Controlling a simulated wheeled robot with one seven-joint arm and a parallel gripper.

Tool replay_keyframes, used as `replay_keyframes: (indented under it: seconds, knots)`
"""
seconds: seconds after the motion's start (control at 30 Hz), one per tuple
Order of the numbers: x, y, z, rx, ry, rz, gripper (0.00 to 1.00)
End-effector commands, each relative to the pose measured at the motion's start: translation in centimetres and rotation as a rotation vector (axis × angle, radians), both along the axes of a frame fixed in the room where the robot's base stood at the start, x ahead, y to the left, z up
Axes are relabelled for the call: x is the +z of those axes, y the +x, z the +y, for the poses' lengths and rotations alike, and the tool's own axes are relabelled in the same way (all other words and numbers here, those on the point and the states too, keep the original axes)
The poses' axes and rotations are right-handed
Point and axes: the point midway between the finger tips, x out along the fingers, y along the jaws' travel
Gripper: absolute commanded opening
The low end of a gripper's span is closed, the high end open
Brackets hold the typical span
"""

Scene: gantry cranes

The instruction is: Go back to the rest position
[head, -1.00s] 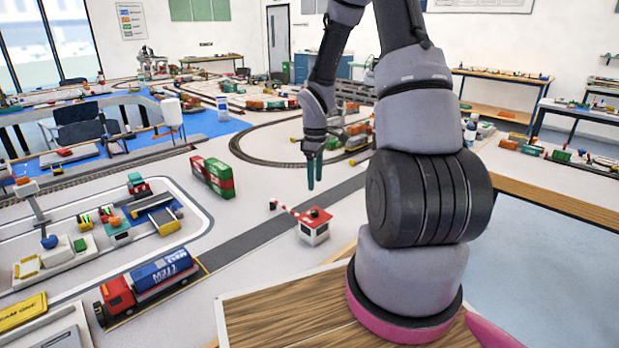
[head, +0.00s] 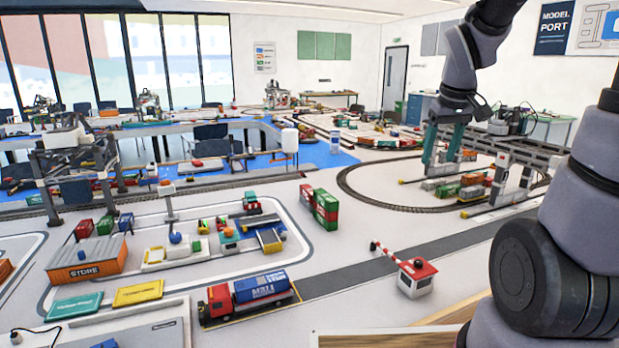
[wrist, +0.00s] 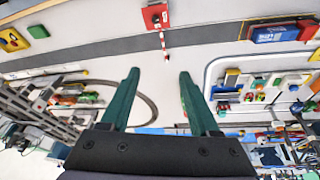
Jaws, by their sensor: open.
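My gripper (head: 442,148) hangs fingers down at the upper right of the head view, above the layout by the oval track and the grey gantry crane. In the wrist view my gripper (wrist: 156,95) shows two green fingers spread well apart with nothing between them. My arm rises at the right of the head view, and its upper part is cut off by the top edge.
A grey gantry crane (head: 520,163) stands close to my gripper on the right. Below lie the oval track (head: 345,185), green and red containers (head: 325,213), a red-roofed gatehouse (head: 416,277) and a truck (head: 218,303). The grey road is mostly clear.

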Motion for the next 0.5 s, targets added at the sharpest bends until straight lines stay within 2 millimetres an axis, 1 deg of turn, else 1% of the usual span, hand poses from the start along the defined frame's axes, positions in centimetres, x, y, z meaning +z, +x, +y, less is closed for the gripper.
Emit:
replay_keyframes:
  seconds: [0.03, 0.2, 0.3, 0.4, 0.5]
  knots:
    - [1.5, -1.1, 0.4, -0.037, 0.022, -0.034, 0.62]
    - [5.2, -4.8, 1.8, -0.171, 0.128, -0.121, 0.62]
    - [7.0, -7.1, 2.6, -0.242, 0.203, -0.168, 0.62]
    - [8.4, -9.2, 3.4, -0.301, 0.277, -0.206, 0.62]
    - [9.2, -10.9, 3.9, -0.344, 0.341, -0.229, 0.62]
